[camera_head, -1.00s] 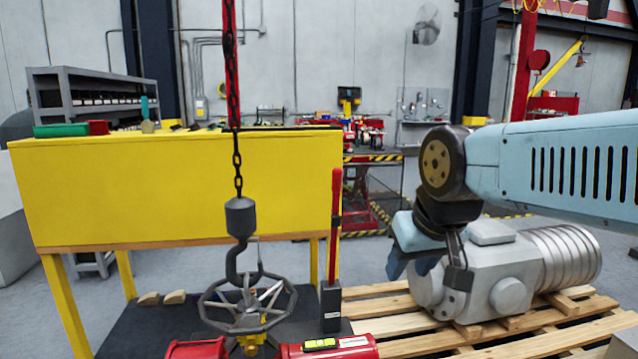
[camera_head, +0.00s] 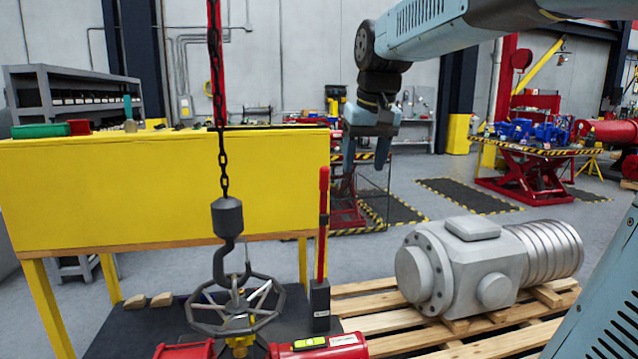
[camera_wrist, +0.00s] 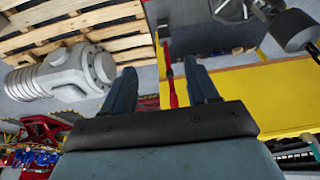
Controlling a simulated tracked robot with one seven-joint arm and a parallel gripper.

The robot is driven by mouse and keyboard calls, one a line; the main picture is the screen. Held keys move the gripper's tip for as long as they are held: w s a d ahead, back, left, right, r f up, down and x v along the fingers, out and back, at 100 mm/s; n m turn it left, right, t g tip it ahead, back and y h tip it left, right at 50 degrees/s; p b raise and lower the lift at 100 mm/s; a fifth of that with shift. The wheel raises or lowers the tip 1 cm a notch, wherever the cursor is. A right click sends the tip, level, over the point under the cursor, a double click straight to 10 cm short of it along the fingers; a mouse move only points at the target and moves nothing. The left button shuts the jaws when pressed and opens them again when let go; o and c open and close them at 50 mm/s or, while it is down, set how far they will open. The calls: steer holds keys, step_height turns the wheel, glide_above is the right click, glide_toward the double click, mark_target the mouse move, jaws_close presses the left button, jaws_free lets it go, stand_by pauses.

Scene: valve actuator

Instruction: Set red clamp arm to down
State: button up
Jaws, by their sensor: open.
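The red clamp arm (camera_head: 323,222) stands upright, rising from a dark grey block (camera_head: 320,306) to the right of the handwheel. In the wrist view the red clamp arm (camera_wrist: 168,78) shows between my two fingers, beyond them. My gripper (camera_head: 365,160) is open and empty, pointing down. In the head view it appears just above and to the right of the clamp arm's top, apart from it. In the wrist view my gripper (camera_wrist: 160,66) has its fingers spread wide.
A hook and chain (camera_head: 227,215) hang over the handwheel (camera_head: 237,305), left of the clamp arm. A yellow bench (camera_head: 165,195) stands behind. A grey motor-like part (camera_head: 465,265) lies on a wooden pallet (camera_head: 400,305) to the right. Red pipework (camera_head: 320,346) is in front.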

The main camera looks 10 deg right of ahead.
steer(key=w+r+g, duration=0.1)
steer(key=w+r, duration=0.1)
steer(key=w, duration=0.7)
steer(key=w+r+g, duration=0.1)
steer(key=w+r, duration=0.1)
steer(key=w, duration=0.6)
steer(key=g, duration=0.1)
glide_above(324, 191)
steer(key=f, duration=0.3)
steer(key=shift+w+d+f, duration=0.1)
steer(key=shift+d+f, duration=0.1)
steer(key=shift+f, duration=0.15)
steer(key=shift+w+f+g, duration=0.15)
steer(key=shift+w+g, duration=0.1)
steer(key=shift+g, duration=0.05)
steer(key=shift+w+f, duration=0.15)
steer(key=shift+f, duration=0.25)
step_height(324, 191, down, 13)
steer(key=shift+f, duration=0.1)
jaws_close()
